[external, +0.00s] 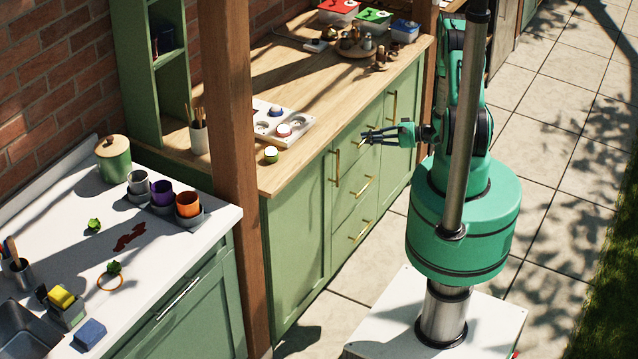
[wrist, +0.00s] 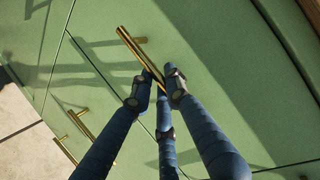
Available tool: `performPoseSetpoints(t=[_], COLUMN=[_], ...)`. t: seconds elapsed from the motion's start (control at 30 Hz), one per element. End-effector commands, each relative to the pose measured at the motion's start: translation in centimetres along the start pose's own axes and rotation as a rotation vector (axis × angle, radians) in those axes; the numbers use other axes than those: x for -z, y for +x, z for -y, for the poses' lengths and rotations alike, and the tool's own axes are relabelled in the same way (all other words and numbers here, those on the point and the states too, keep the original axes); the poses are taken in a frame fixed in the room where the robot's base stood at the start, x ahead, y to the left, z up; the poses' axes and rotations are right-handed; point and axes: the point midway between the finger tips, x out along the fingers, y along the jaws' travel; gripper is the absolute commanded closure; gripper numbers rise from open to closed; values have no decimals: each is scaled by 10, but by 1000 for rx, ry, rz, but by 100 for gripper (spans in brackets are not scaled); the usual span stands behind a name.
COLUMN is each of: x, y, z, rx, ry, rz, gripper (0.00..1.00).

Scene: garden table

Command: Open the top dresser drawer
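The top dresser drawer (wrist: 215,70) has a green front and fills much of the wrist view. Its brass bar handle (wrist: 133,45) runs slantwise there, with its lower end between my fingertips. My gripper (external: 366,136) is in front of the top drawer of the green dresser (external: 295,235) in the external view. Its dark blue fingers also show in the wrist view (wrist: 157,92), spread apart around the handle's lower end. The fingers look open, and whether any of them touches the handle is unclear. The drawer front looks flush with the dresser.
Lower drawers have brass handles (external: 362,187). A tall door handle (external: 337,168) stands to their left. Paved floor (external: 560,160) is clear to the right of my base.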

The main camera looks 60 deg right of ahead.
Motion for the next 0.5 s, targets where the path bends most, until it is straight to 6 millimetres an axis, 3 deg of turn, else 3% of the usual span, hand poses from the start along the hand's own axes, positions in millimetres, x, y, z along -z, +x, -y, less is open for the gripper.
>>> performPoseSetpoints(t=[0.5], x=[-3], y=[-11], z=[-3], rx=[0], ry=[1], rz=[-3], gripper=[100])
